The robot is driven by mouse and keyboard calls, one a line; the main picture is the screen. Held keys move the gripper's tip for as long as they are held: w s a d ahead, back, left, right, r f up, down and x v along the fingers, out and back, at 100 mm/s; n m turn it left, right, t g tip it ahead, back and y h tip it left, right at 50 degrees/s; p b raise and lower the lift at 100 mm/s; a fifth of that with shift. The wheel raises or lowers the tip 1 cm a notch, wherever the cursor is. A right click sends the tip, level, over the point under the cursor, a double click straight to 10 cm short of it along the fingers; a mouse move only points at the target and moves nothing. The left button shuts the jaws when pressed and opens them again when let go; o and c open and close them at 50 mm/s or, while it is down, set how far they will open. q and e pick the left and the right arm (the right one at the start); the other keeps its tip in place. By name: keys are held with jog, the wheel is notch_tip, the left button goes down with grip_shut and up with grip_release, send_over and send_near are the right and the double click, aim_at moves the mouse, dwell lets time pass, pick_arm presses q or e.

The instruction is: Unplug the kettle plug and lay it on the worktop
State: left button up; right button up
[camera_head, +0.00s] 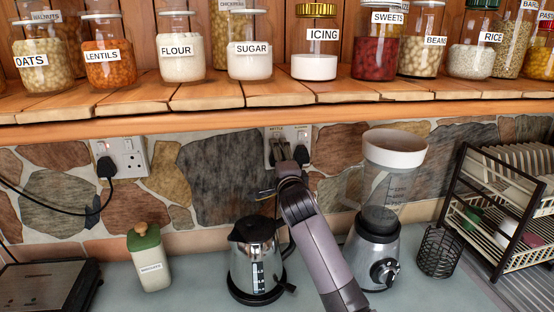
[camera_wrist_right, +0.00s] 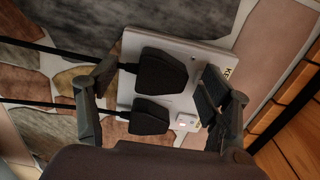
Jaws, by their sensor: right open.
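The double wall socket (camera_head: 301,133) is behind the worktop, with labels above its two outlets. In the right wrist view two black plugs sit in its white plate (camera_wrist_right: 190,55). The upper plug, the kettle plug (camera_wrist_right: 160,72), lies beside the partly visible "KE" label; the other plug (camera_wrist_right: 148,117) is below it. My right gripper (camera_wrist_right: 160,80) is open, its fingers at either side of the plugs; contact cannot be told. In the head view the right gripper (camera_head: 278,158) partly hides the socket. The steel kettle (camera_head: 256,262) stands on the worktop (camera_head: 195,285). My left gripper is not in view.
The blender (camera_head: 378,235) stands right of the kettle, beside a wire holder (camera_head: 439,252) and dish rack (camera_head: 500,205). A green-lidded canister (camera_head: 149,258) and toaster (camera_head: 45,288) are left. A jar shelf (camera_head: 250,95) overhangs the socket. Worktop between canister and kettle is clear.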

jog(key=shift+f, duration=0.1)
dwell(0.8)
jog(key=shift+c, duration=0.4)
jog(key=shift+r, duration=0.3)
jog(key=c, duration=1.5)
jog(key=shift+s+d+f+p, duration=0.15)
jog(key=shift+s+p, duration=0.35)
jog(key=shift+s, duration=0.5)
jog(key=shift+s+d+f+p, duration=0.1)
jog(key=shift+s+p, duration=0.35)
jog(key=shift+s, duration=0.6)
jog(key=shift+s+d+f+p, duration=0.15)
jog(key=shift+s+p, duration=0.35)
jog(key=shift+s, duration=0.5)
jog(key=shift+a, duration=0.1)
jog(key=shift+w+a+b, duration=0.1)
jog(key=shift+w+b, duration=0.9)
jog(key=shift+w, duration=0.9)
